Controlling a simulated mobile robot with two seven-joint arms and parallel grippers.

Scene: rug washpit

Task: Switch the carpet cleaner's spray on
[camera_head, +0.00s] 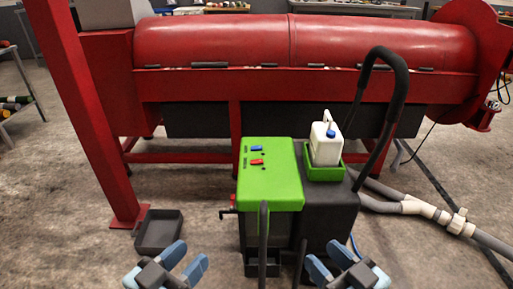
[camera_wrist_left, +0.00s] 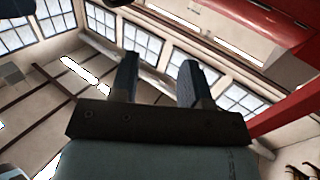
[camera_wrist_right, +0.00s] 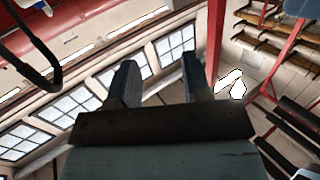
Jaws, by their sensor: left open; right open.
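The carpet cleaner (camera_head: 285,182) stands upright in front of me in the head view, with a green top and a dark body. On its green top are a blue switch (camera_head: 257,148) and a red switch (camera_head: 257,161); which one is for the spray I cannot tell. My left gripper (camera_head: 190,258) is open and empty, low and left of the cleaner; its fingers (camera_wrist_left: 158,80) point upward in the left wrist view. My right gripper (camera_head: 330,268) is open and empty, low in front of the cleaner; it also shows in the right wrist view (camera_wrist_right: 160,82). Neither touches the switches.
A white jug (camera_head: 326,143) with a blue cap sits in a green tray on the cleaner, beside its black handle (camera_head: 388,110). A large red drum machine (camera_head: 305,45) stands behind. A red post (camera_head: 85,110) and dark tray (camera_head: 159,231) are left. Grey pipes (camera_head: 425,210) lie right.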

